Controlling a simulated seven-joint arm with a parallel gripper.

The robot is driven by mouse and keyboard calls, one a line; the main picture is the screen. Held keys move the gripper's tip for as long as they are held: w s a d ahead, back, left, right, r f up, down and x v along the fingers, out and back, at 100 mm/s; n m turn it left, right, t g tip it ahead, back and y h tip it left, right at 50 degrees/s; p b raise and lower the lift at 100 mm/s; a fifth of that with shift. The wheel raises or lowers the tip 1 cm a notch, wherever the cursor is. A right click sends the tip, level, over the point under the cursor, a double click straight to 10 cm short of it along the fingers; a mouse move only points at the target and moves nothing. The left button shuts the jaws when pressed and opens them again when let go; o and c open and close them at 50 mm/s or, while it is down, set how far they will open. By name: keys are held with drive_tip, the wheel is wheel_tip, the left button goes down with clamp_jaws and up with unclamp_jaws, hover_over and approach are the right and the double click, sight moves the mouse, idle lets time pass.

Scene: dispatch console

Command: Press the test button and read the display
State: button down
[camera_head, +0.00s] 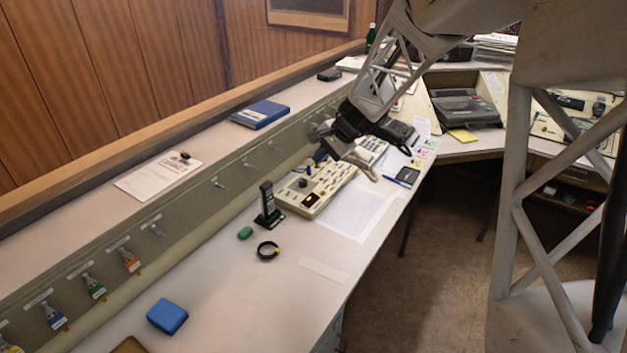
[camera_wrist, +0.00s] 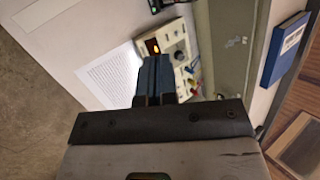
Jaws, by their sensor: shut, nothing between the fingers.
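A beige control panel (camera_head: 322,187) with several knobs and keys lies on the desk. Its small display (camera_head: 310,199) glows orange at the near end; the digits are too small to read. In the wrist view the panel (camera_wrist: 178,32) and the lit display (camera_wrist: 152,46) show beyond my fingers. I cannot tell which control is the test button. My gripper (camera_head: 320,156) is above the far part of the panel. In the wrist view its blue fingers (camera_wrist: 153,78) are together, empty, and hide part of the panel.
A black handheld radio in a stand (camera_head: 267,207), a black ring (camera_head: 268,251) and a green object (camera_head: 245,232) are nearby on the desk. A printed sheet (camera_head: 350,212) lies beside the panel. A blue box (camera_head: 167,316) is nearer. Switches line the upright ledge (camera_head: 190,205).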

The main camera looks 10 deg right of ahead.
sight(323, 193)
drive_tip(key=w+d+f+m+t, duration=0.1)
drive_tip(key=w+d+f+m, duration=0.1)
drive_tip(key=w+f, duration=0.5)
drive_tip(key=w+d+f+m+t+y, duration=0.1)
drive_tip(key=w+d+f+m, duration=0.2)
drive_tip(key=w+f, duration=0.3)
drive_tip(key=w, duration=0.3)
drive_tip(key=shift+w+f+m, duration=0.2)
drive_tip(key=shift+f+m, duration=0.1)
drive_tip(key=shift+f, duration=0.1)
drive_tip(key=shift+a+f+y, duration=0.1)
drive_tip(key=shift+y, duration=0.2)
drive_tip(key=shift+f, duration=4.25)
drive_tip(key=shift+f, duration=0.85)
drive_tip(key=shift+r, duration=0.8)
